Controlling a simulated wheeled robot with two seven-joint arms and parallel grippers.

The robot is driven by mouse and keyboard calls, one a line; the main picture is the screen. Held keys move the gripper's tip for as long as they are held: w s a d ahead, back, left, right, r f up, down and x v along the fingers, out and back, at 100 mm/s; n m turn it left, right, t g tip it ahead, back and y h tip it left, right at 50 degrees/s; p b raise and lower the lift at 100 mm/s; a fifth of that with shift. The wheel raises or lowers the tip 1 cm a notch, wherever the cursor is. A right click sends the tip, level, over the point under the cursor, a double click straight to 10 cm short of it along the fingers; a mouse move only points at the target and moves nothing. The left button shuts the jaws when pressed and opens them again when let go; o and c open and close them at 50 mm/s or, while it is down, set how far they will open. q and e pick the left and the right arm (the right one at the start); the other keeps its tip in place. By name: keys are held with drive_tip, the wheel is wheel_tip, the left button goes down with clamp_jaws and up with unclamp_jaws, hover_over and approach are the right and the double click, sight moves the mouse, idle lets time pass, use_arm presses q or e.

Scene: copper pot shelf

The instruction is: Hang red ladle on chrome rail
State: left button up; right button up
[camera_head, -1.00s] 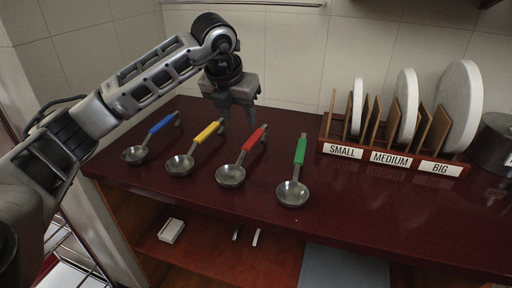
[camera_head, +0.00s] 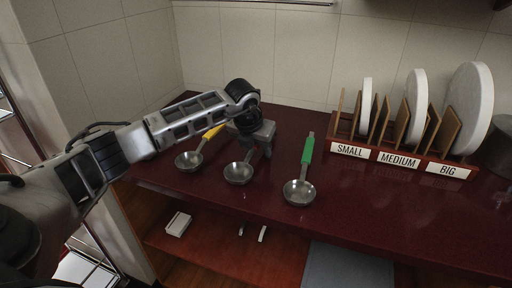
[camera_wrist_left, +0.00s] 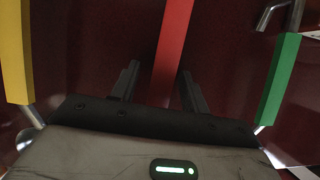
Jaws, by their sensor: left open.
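The red ladle's bowl (camera_head: 238,173) lies on the dark red counter, and my left arm and gripper hide most of its handle in the head view. My left gripper (camera_head: 259,152) is low over that handle. In the left wrist view the red handle (camera_wrist_left: 173,45) runs between the two open fingers (camera_wrist_left: 158,70), with a gap on each side. The chrome rail (camera_head: 300,2) shows only as a strip at the top edge of the head view, on the tiled wall.
The yellow ladle (camera_head: 190,160) lies left of the red one, the green ladle (camera_head: 305,165) right of it. A wooden rack (camera_head: 400,155) with white round boards stands at the right, beside a dark pot (camera_head: 499,150). The counter's front right is clear.

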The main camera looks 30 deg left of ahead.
use_arm(q)
clamp_jaws()
idle(0.3)
